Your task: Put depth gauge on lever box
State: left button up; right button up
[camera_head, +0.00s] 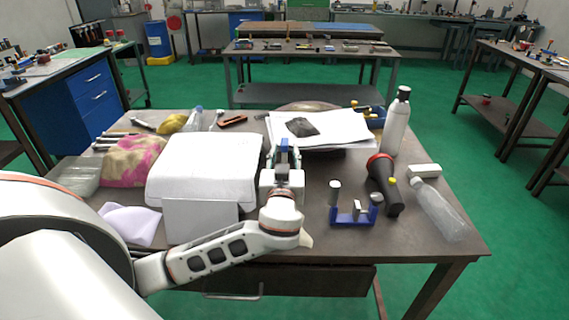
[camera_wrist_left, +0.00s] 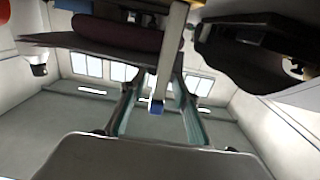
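My left gripper (camera_head: 284,150) reaches away over the middle of the table, beside the white box-like block. Its fingers also show in the left wrist view (camera_wrist_left: 157,100), apart, with gaps beside a pale bar (camera_wrist_left: 170,50). The bar has a blue tip and lies between or just beyond the fingers; a blue part also shows between the fingers in the head view. I cannot tell for certain whether this is the depth gauge. The lever box cannot be identified for sure; a blue and yellow item (camera_head: 376,117) sits at the back right, partly hidden. My right gripper is out of view.
A large white block (camera_head: 207,165) stands left of the gripper. Papers with a dark piece (camera_head: 302,127) lie behind it. To the right are a blue holder with grey cylinders (camera_head: 355,214), a black and red torch (camera_head: 383,182), a white bottle (camera_head: 396,122) and a clear bottle (camera_head: 438,210).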

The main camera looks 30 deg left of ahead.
pick_arm(q)
grip_shut()
jog(key=shift+r, duration=0.2)
